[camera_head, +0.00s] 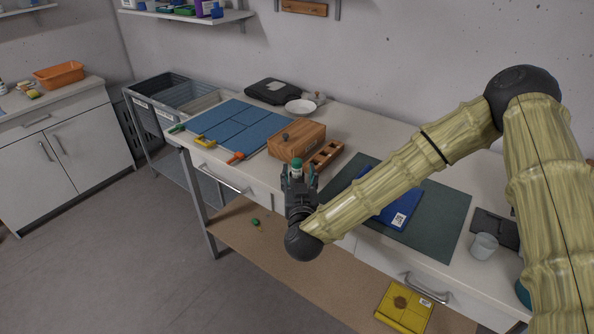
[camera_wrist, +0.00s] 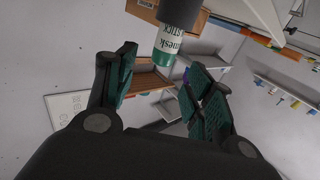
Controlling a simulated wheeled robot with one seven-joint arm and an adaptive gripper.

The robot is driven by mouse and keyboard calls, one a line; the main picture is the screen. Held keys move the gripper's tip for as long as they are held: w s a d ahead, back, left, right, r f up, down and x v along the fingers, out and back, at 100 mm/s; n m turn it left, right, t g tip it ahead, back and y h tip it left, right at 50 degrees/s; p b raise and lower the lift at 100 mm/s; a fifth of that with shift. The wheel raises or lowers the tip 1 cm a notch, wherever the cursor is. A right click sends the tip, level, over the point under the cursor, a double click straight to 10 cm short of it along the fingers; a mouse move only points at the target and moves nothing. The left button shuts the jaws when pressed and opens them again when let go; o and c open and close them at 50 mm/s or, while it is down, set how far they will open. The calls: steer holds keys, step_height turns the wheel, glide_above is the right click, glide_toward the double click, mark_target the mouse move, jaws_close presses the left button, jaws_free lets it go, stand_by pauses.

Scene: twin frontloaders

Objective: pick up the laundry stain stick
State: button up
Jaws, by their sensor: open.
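The laundry stain stick (camera_wrist: 170,42) shows at the top middle of the wrist view, with a green and white label bearing partly readable lettering and a dark grey end cut by the frame's top edge. My gripper (camera_wrist: 162,68) is open, with one green-padded finger on each side of the stick's near end. I see a gap to each finger. In the head view my gripper (camera_head: 299,174) is at the front edge of the workbench. A small green and white piece, apparently the stick (camera_head: 297,164), shows between its fingertips; the rest is hidden.
A blue folder (camera_head: 395,212) lies under my arm. A grey cup (camera_head: 484,246) stands right.

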mark_target(297, 165)
steer(key=shift+w+a+f+p, duration=0.15)
steer(key=shift+w+p, duration=0.55)
steer(key=shift+w, duration=1.05)
steer(key=shift+w+a+p, duration=0.15)
steer(key=shift+w+p, duration=0.5)
steer(key=shift+w, duration=1.05)
steer(key=c, duration=1.1)
